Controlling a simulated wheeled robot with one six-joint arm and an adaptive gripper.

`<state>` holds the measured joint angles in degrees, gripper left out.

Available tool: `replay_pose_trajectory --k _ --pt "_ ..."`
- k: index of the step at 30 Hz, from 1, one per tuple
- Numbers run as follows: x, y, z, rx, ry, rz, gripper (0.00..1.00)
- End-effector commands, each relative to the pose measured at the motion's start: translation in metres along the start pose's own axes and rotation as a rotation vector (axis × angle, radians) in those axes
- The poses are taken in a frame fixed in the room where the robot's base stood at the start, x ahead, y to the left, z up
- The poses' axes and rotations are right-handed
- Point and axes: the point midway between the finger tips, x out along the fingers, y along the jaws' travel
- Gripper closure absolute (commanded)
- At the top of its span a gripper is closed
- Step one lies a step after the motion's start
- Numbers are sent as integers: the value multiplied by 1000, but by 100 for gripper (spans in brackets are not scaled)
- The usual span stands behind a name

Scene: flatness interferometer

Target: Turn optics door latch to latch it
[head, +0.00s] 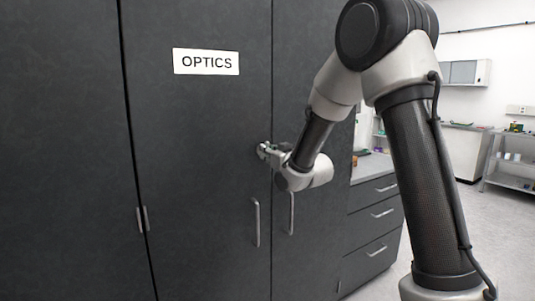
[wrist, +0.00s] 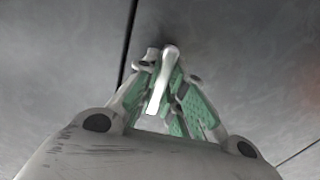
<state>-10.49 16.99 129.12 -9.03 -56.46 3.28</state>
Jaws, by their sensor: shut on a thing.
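The dark grey optics door (head: 195,140) carries a white OPTICS sign (head: 206,62) and looks closed, its right edge at a thin seam. My gripper (head: 266,151) is at this seam, above the door handles. In the wrist view my gripper (wrist: 164,95) has its green-padded fingers shut on the pale latch lever (wrist: 164,78). The lever lies between the pads, close to the dark door seam. In the head view the latch is mostly hidden by my gripper, so its exact angle cannot be told there.
Vertical bar handles stand below my gripper, one on the optics door (head: 256,222) and one on the door to its right (head: 291,213). A drawer unit (head: 375,225) stands right of the cabinet, partly behind my arm. Open floor (head: 485,235) lies at the far right.

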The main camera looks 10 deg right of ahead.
Motion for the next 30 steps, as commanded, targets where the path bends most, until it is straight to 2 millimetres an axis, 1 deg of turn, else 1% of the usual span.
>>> replay_pose_trajectory --k 3,4,7,16,19,27,30 --pt "0 0 1 0 -3 0 100" --pt "0 0 1 0 -3 0 86" --pt "0 0 1 -1 -2 0 67" --pt "0 0 0 -1 -1 0 67" --pt "-7 0 0 -1 -1 0 67" --pt "-53 0 0 0 -1 1 67" --pt "-66 0 0 -1 -2 1 67"
